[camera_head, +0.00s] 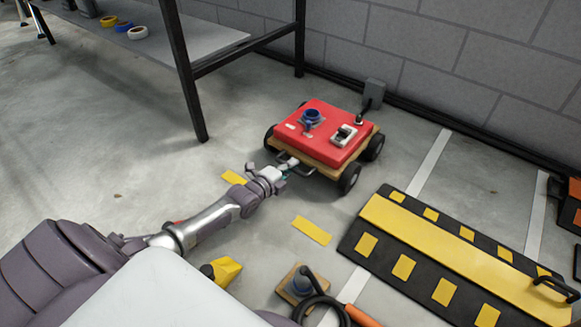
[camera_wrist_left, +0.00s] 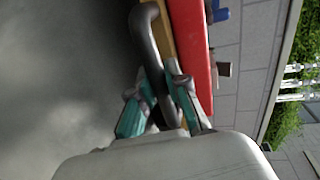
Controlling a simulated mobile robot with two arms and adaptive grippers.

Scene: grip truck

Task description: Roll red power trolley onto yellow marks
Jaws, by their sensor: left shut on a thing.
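The red power trolley (camera_head: 318,128) stands on black wheels near the back wall, with a blue socket and a grey switch box on top. A dark handle sticks out from its front side. My left gripper (camera_head: 283,170) is shut on this handle; in the left wrist view the teal fingers (camera_wrist_left: 162,95) close around the dark handle (camera_wrist_left: 147,50), beside the trolley's red side (camera_wrist_left: 192,50). Two yellow marks lie on the floor: one (camera_head: 234,177) just left of my gripper, one (camera_head: 311,230) in front of the trolley. My right gripper is not in view.
A black and yellow ramp (camera_head: 440,255) with a handle lies at the right. A dark-legged table (camera_head: 192,95) stands left of the trolley.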

